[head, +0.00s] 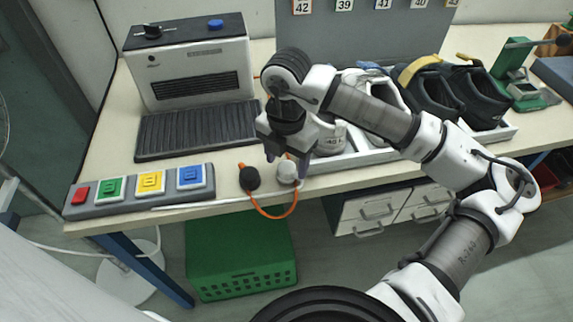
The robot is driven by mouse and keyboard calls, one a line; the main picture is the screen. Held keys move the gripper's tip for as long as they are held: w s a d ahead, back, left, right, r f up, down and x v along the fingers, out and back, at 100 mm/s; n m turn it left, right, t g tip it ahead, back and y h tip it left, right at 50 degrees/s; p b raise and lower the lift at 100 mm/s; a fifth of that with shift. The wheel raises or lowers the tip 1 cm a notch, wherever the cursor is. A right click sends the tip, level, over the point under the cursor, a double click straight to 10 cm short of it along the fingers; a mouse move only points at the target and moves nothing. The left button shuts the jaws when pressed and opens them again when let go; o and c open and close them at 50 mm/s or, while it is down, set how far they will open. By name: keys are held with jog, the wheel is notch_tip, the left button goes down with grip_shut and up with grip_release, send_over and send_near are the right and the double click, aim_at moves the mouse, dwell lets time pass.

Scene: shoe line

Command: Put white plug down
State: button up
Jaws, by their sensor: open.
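The white plug (287,171) sits at the front edge of the table, to the right of a black plug (249,179). An orange cable (272,217) loops down over the table's edge between the two. My gripper (286,160) points down over the white plug. Its jaws are open, with one finger on each side of the plug's top. I cannot tell whether a finger touches it. The gripper hides part of the plug's upper side.
A button panel (125,203) with coloured buttons lies at the front left. A white machine (190,65) with a dark ribbed plate stands behind. Shoes (420,90) stand in a tray on the right. A green crate (240,278) is on the floor below.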

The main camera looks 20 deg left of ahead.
aim_at(286, 166)
notch_tip(286, 166, up, 10)
jog(key=b, duration=0.1)
dwell(0.6)
